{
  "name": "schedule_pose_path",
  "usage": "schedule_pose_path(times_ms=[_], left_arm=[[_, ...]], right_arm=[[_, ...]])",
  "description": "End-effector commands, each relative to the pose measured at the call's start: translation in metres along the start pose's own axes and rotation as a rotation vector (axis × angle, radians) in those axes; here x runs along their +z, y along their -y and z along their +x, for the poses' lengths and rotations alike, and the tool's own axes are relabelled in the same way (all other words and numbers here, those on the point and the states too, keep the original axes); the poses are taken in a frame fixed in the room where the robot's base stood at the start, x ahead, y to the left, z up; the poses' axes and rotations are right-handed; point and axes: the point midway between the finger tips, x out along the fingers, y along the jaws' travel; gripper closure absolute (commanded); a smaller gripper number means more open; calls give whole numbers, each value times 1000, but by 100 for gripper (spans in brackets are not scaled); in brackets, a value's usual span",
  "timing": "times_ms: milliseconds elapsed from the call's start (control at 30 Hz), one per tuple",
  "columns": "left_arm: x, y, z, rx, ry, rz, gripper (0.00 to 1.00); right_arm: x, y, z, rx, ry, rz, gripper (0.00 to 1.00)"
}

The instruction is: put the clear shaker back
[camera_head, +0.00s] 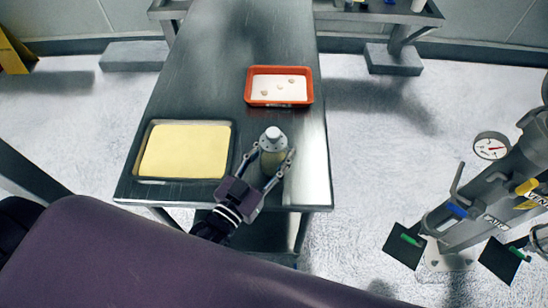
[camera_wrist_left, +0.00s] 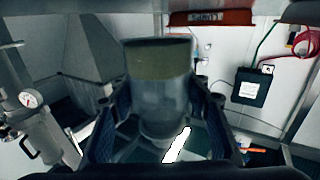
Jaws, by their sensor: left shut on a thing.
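The clear shaker (camera_head: 273,141) has a grey lid that faces up in the head view and pale yellowish contents. My left gripper (camera_head: 273,160) is shut around its sides, near the front right of the metal table. In the left wrist view the shaker (camera_wrist_left: 158,95) fills the middle, clear-walled with a yellowish-brown band at the picture's top end, between my left fingers (camera_wrist_left: 160,115). I cannot tell whether its base touches the table. My right gripper is not in view.
A dark tray with a yellow sheet (camera_head: 185,150) lies left of the shaker on the table (camera_head: 220,80). An orange-red tray (camera_head: 253,75) with white contents and several small lumps lies behind it. Pipework with a gauge (camera_head: 491,146) stands to the right. The table's far part is clear.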

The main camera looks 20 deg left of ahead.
Motion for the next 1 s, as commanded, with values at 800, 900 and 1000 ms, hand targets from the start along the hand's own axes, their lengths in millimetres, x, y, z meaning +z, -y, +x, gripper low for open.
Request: schedule_pose_path(times_ms=[800, 900, 1000], left_arm=[[33, 0, 0, 0, 1, 0, 39], [33, 0, 0, 0, 1, 0, 39], [33, 0, 0, 0, 1, 0, 39]], right_arm=[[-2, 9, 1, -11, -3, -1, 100], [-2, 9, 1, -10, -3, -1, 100], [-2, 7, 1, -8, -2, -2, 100]])
